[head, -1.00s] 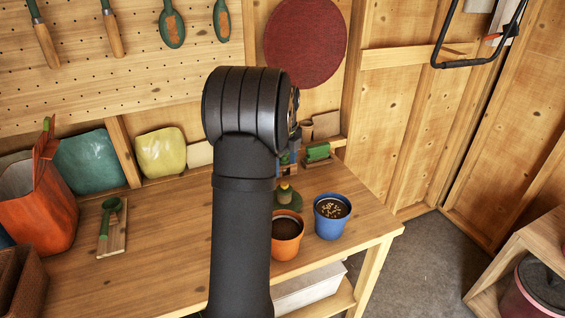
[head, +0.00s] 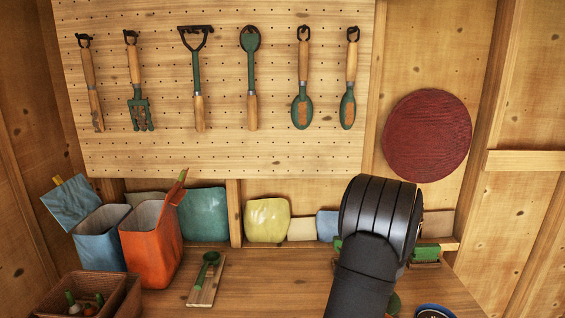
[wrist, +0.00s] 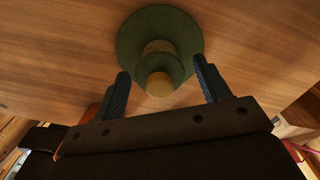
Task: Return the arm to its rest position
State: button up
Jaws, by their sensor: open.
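My gripper (wrist: 161,68) shows in the wrist view with its two dark fingers spread apart and nothing between them that I can see being held. A green round-based object with a tan tip (wrist: 158,86) stands on the wooden bench (wrist: 60,50), beyond the fingers; whether they are level with it I cannot tell. In the head view my arm rises at the lower right and hides my gripper. A sliver of green (head: 393,303) shows beside the arm, low in the picture.
A blue pot (head: 435,312) is cut off by the bottom edge, right of my arm. A green scoop (head: 208,264) lies on a wooden board. An orange bin (head: 150,240), a blue bin (head: 100,240) and a brown basket (head: 125,298) stand left. Tools hang on a pegboard (head: 225,90) behind.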

jog(key=shift+r, duration=0.55)
jog(key=shift+f, duration=0.1)
